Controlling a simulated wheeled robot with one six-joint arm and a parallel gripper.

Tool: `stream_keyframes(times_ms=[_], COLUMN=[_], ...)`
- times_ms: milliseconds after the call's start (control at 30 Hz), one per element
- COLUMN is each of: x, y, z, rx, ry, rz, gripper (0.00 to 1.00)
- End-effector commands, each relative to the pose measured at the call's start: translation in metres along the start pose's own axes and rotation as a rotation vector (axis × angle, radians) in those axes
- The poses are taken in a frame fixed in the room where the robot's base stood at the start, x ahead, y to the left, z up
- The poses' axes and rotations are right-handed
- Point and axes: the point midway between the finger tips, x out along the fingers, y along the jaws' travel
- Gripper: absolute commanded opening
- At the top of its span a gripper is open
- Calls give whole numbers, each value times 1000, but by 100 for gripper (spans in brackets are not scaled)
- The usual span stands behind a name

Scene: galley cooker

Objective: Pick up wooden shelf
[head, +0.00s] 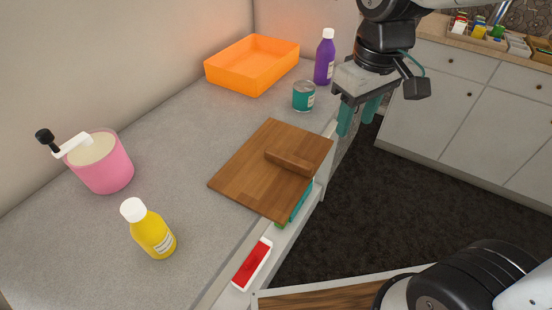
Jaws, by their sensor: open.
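The wooden shelf (245,177) is a flat brown board lying on the grey counter, with its near right corner reaching past the counter's edge. A raised wooden bar (289,163) sits on its right part. My gripper (357,117) is open and empty, with its teal fingers pointing down. In the picture it is up and to the right of the board, apart from it, over the side of the counter's edge.
On the grey counter (180,222) stand a teal can (304,96), a purple bottle (325,57), an orange tray (252,65), a pink container (102,164) and a yellow bottle (149,230). A red-filled white tray (252,264) is at the counter's front. White cabinets (462,105) stand across the dark floor (400,205).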

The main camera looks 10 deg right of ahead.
Motion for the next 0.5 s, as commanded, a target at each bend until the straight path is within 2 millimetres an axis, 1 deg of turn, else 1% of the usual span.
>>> stream_keyframes(times_ms=[33,100,200,333,400,500], x=[13,28,50,73,80,90], y=[-10,-24,-45,-68,-76,-82], z=[-24,-51,-83,-110,-118,-124], rx=[-78,-176,-296,-406,-442,-468], ry=[-19,-29,-40,-50,-51,-54], rz=[-7,-12,-19,-24,-26,-27], gripper=[47,47,47,47,47,47])
